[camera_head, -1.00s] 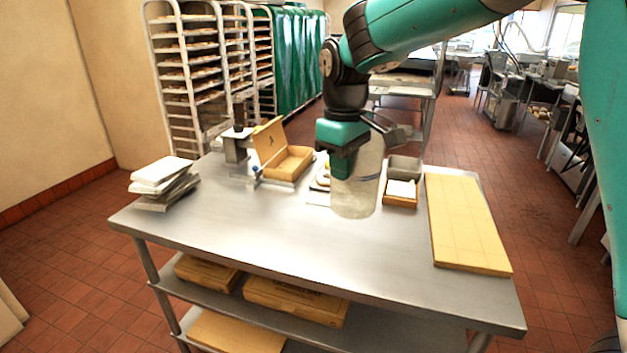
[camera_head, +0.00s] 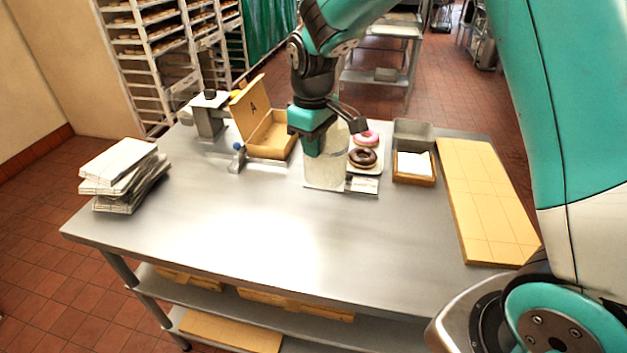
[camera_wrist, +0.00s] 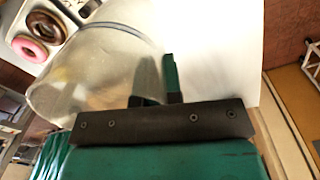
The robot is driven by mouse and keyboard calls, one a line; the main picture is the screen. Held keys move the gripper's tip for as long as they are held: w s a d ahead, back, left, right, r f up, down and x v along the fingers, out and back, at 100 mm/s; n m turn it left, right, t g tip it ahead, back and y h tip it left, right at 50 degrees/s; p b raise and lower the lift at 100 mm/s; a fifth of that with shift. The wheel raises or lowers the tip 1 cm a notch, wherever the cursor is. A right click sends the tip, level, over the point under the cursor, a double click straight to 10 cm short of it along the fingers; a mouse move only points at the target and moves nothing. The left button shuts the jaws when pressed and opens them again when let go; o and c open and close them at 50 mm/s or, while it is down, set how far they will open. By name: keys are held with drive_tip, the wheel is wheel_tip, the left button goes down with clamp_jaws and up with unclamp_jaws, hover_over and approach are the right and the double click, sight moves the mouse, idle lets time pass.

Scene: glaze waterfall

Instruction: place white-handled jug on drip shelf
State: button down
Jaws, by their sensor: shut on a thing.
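The jug (camera_head: 327,170) is a clear, see-through cylinder, upright near the middle of the steel table. My gripper (camera_head: 318,140) is shut on it at its upper side, towards the left. In the wrist view the jug's clear wall (camera_wrist: 95,60) fills the upper left, beside my dark and green fingers (camera_wrist: 157,80). Its handle is mostly hidden by the fingers, and its white colour is not clear. I cannot tell whether the jug's base touches the table. I cannot tell for certain which thing is the drip shelf; a small metal stand (camera_head: 208,118) is at the back left.
A doughnut tray (camera_head: 370,172) and a small card (camera_head: 362,185) are close right of the jug. Behind are an open cardboard box (camera_head: 268,140) and a metal bin (camera_head: 412,133). The front tabletop is clear.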

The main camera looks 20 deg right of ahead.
wheel_tip(320, 180, down, 12)
drive_tip(key=shift+r+p, duration=0.2)
drive_tip(key=shift+p, duration=1)
drive_tip(key=shift+s, duration=0.1)
drive_tip(key=shift+a+f, duration=0.1)
drive_tip(key=shift+f, duration=0.1)
drive_tip(key=c, duration=1.3)
unclamp_jaws()
drive_tip(key=shift+r, duration=0.15)
